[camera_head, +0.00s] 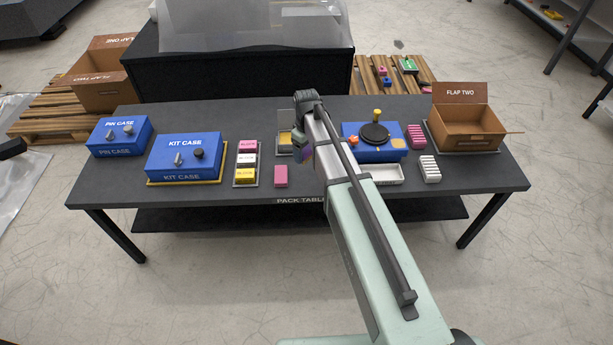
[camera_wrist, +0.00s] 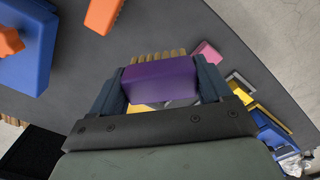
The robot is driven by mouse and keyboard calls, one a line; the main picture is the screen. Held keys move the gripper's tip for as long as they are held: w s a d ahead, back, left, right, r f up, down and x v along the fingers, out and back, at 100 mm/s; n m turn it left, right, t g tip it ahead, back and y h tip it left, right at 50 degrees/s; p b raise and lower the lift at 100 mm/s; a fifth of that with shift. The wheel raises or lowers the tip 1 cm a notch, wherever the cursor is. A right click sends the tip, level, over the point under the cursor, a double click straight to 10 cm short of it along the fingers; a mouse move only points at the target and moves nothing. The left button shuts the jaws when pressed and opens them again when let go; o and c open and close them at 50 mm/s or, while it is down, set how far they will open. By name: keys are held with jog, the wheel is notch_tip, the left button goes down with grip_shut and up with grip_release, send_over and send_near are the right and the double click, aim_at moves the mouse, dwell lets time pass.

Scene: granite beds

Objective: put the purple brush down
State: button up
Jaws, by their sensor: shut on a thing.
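My gripper (camera_wrist: 160,86) is shut on the purple brush (camera_wrist: 158,74), with one finger on each side of its block. Tan bristles (camera_wrist: 160,55) show beyond the purple block in the wrist view. In the head view only a small purple part of the brush (camera_head: 306,153) shows at my gripper, near the middle of the dark pack table (camera_head: 330,110); my arm hides much of it. I cannot tell the gap between brush and table.
A yellow and grey holder (camera_head: 285,140) is just left of my gripper. A pink block (camera_head: 281,176) and a tray of blocks (camera_head: 246,163) lie further left, beside the blue kit case (camera_head: 183,155). A blue fixture (camera_head: 374,142) and an open carton (camera_head: 466,124) stand right.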

jog(key=shift+f, duration=4.95)
jog(key=shift+f, duration=0.1)
jog(key=o, duration=1.2)
jog(key=shift+c, duration=0.2)
notch_tip(320, 180, up, 12)
jog(key=shift+r, duration=0.1)
